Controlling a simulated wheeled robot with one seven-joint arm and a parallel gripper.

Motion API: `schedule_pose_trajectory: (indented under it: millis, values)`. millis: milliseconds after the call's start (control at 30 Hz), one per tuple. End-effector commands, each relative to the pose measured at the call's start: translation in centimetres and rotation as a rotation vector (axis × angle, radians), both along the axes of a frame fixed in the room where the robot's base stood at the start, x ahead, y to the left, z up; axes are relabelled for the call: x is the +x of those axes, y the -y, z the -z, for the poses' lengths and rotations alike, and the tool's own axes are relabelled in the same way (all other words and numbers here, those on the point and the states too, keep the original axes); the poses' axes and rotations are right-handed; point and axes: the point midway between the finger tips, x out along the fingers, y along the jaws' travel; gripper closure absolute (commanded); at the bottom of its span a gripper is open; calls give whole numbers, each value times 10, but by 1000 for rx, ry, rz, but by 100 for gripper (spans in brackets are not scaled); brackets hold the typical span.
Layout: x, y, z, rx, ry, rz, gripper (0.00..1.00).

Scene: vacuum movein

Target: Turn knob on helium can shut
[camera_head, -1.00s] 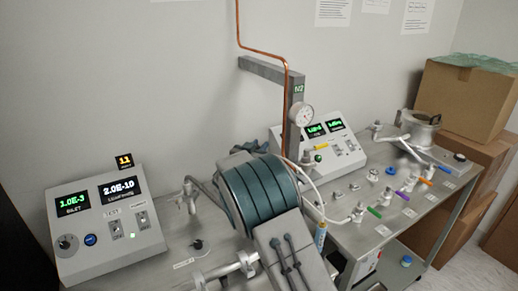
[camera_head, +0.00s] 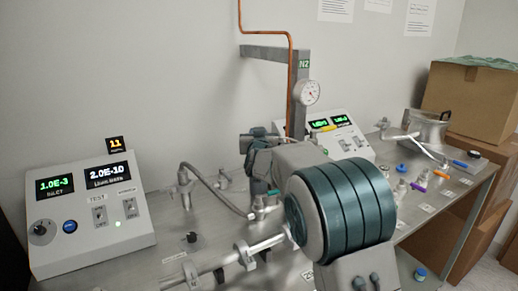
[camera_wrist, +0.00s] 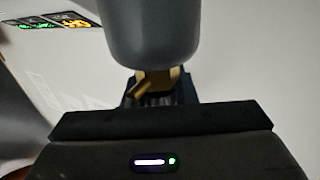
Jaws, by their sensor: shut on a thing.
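In the wrist view, a grey rounded cylinder (camera_wrist: 148,30), which may be the helium can, fills the top middle. A brass-coloured fitting with a short slanted lever or knob (camera_wrist: 150,85) shows just below its rounded end. My gripper (camera_wrist: 159,96) has its dark jaws at this brass part and is shut on it; the exact contact is partly hidden. In the head view, my arm's teal-banded link covers the middle of the bench. I cannot make out the can, its knob or my fingertips there.
A control box (camera_head: 92,213) with lit displays stands at the left of the metal bench (camera_head: 158,205). A second display box (camera_head: 335,138), a gauge (camera_head: 309,92) and a grey post stand behind my arm. Coloured valve handles and a metal pot (camera_head: 427,128) are at the right, near cardboard boxes (camera_head: 475,95).

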Motion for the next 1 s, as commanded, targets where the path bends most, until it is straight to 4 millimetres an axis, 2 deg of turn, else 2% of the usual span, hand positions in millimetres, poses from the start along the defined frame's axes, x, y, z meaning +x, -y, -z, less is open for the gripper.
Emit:
schedule_pose_trajectory:
  millis: [67,1000]
  values:
    - [0,1,7,0,3,-28,98]
    - [-1,-4,1,0,2,-271,98]
